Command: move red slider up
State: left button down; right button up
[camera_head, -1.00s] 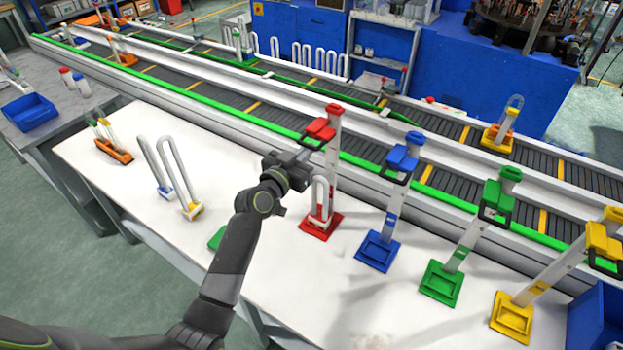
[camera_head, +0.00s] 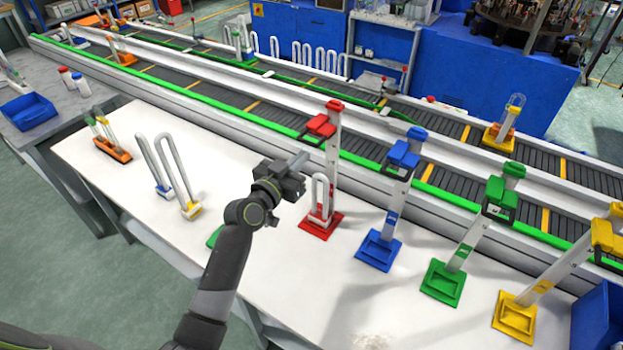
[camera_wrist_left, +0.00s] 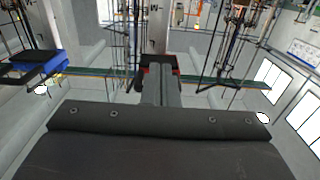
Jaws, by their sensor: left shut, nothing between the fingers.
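The red slider (camera_head: 321,126) sits high on its upright post, just below the red top cap. The post stands on a red base (camera_head: 320,226), and a white U-shaped tube stands on that base. My left gripper (camera_head: 300,159) is shut and empty, with its fingertips below and slightly left of the slider in the head view. In the left wrist view, which looks upward, the shut fingers (camera_wrist_left: 167,86) point at the dark and red underside of the slider (camera_wrist_left: 159,61). Whether they touch it I cannot tell. My right gripper is not in view.
Blue (camera_head: 403,155), green (camera_head: 497,192) and yellow (camera_head: 608,237) sliders on similar posts stand to the right. Two U-shaped tubes (camera_head: 175,172) stand left of my arm. A conveyor (camera_head: 260,118) runs behind the white table (camera_head: 110,180).

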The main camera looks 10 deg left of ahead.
pick_arm(q)
jog(key=v, duration=0.7)
jog(key=shift+s, duration=0.15)
dwell(0.4)
